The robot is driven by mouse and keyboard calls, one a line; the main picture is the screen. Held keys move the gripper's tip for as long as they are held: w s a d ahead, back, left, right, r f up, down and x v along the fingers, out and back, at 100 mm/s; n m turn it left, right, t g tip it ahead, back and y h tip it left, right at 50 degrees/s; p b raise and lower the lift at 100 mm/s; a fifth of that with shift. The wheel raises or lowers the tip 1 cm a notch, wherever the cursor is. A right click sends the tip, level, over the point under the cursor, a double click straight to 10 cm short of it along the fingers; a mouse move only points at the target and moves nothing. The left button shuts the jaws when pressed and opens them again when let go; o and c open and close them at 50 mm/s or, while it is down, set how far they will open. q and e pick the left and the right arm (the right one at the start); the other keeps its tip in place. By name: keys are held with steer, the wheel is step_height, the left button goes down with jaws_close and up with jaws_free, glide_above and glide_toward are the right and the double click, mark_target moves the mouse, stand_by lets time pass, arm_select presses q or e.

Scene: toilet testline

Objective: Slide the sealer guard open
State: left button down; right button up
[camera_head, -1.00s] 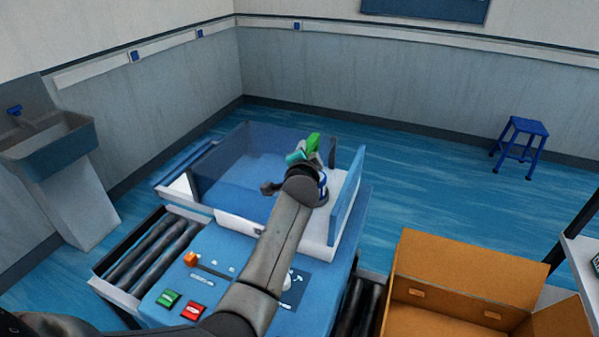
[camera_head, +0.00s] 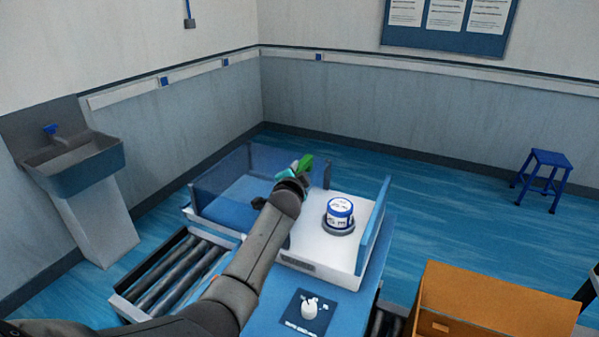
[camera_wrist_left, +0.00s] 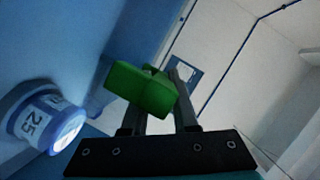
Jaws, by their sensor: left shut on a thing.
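The sealer (camera_head: 318,272) is a white and blue machine with a white bed and a blue side panel at its right. Its guard (camera_head: 222,184) has see-through blue panels and stands over the left part of the bed. My left gripper (camera_head: 298,169) is shut on the green guard handle (camera_head: 306,161); the handle also shows between the fingers in the left wrist view (camera_wrist_left: 143,88). A white and blue tub (camera_head: 340,210) sits upright on the bed, right of the gripper and clear of the guard. It also shows in the left wrist view (camera_wrist_left: 45,122). My right gripper is out of view.
A roller conveyor (camera_head: 178,275) lies left of the sealer. An open cardboard box (camera_head: 490,300) stands at the lower right. A sink (camera_head: 80,165) is by the left wall and a blue stool (camera_head: 541,175) at the right. Floor behind the sealer is clear.

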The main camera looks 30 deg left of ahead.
arm_select(q)
steer(key=c, duration=1)
jaws_free()
steer(key=shift+o, duration=0.2)
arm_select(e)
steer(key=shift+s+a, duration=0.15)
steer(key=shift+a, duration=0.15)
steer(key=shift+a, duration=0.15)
arm_select(q)
steer(key=shift+s+d+r, duration=0.1)
steer(key=shift+s+d, duration=0.15)
steer(key=shift+s, duration=0.25)
steer(key=p+v, duration=0.1)
steer(key=v, duration=1.3)
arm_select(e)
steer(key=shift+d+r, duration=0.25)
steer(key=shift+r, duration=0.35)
